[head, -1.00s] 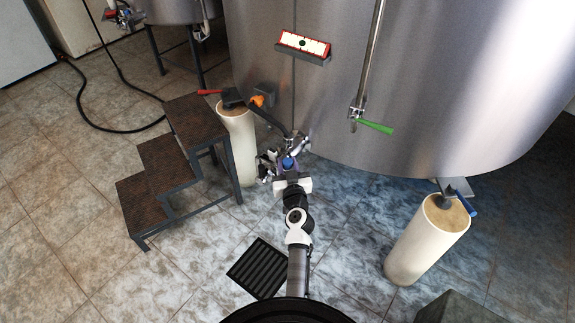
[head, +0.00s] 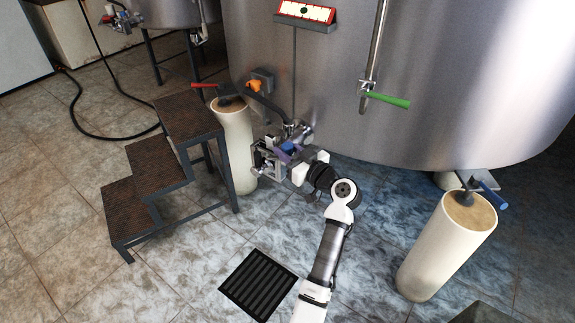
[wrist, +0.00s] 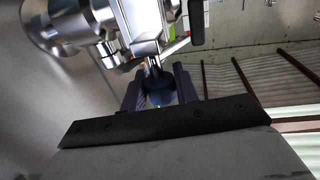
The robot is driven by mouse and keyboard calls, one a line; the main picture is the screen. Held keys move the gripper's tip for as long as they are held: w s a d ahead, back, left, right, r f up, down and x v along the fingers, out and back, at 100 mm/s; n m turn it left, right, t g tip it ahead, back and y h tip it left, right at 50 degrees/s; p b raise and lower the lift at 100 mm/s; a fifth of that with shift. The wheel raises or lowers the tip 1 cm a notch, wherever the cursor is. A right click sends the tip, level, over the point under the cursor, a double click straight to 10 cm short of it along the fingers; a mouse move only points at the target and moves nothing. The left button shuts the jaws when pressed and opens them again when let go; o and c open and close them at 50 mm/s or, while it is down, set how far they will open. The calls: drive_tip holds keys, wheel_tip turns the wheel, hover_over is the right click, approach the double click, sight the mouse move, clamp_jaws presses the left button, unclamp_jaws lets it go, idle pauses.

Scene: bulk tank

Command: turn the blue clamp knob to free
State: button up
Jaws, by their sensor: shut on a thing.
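The blue clamp knob (wrist: 160,92) sits on a metal stem below the steel clamp and outlet fitting (wrist: 138,22). In the wrist view my gripper (wrist: 160,88) has its two dark purple fingers on either side of the knob, shut on it. In the head view my gripper (head: 286,152) is at the outlet fitting low on the big tank, and only a small bit of blue shows there. The knob's far side is hidden by the fingers and the clamp.
The large steel tank (head: 400,60) stands behind the fitting. A white column with a red handle (head: 236,150) and dark steps (head: 165,160) are at left. Another white column (head: 447,245) with a blue handle stands at right. A black floor grate (head: 258,283) lies in front.

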drive_tip(key=n+g+y+b, duration=0.2)
drive_tip(key=g+b, duration=0.1)
drive_tip(key=b, duration=0.1)
drive_tip(key=n+g+y+b, duration=0.2)
drive_tip(key=n+g+b, duration=0.1)
drive_tip(key=g, duration=0.1)
drive_tip(key=shift+w+f+y+b, duration=0.15)
drive_tip(key=shift+f+y+b, duration=0.05)
drive_tip(key=shift+y+b, duration=0.2)
drive_tip(key=n+g+b, duration=0.2)
drive_tip(key=g, duration=0.1)
drive_tip(key=n+g+y+b, duration=0.1)
drive_tip(key=n+g+b, duration=0.1)
drive_tip(key=n+g, duration=0.1)
drive_tip(key=shift+r+g+b, duration=0.1)
drive_tip(key=shift+g+b, duration=0.2)
drive_tip(key=shift+g, duration=0.2)
drive_tip(key=shift+n+g+b, duration=0.55)
drive_tip(key=shift+n+g, duration=0.05)
drive_tip(key=shift+g, duration=0.4)
drive_tip(key=shift+r+g, duration=0.1)
drive_tip(key=shift+g, duration=0.2)
drive_tip(key=o, duration=0.9)
drive_tip(key=shift+a, duration=0.1)
drive_tip(key=shift+o, duration=0.2)
drive_tip(key=shift+r, duration=0.1)
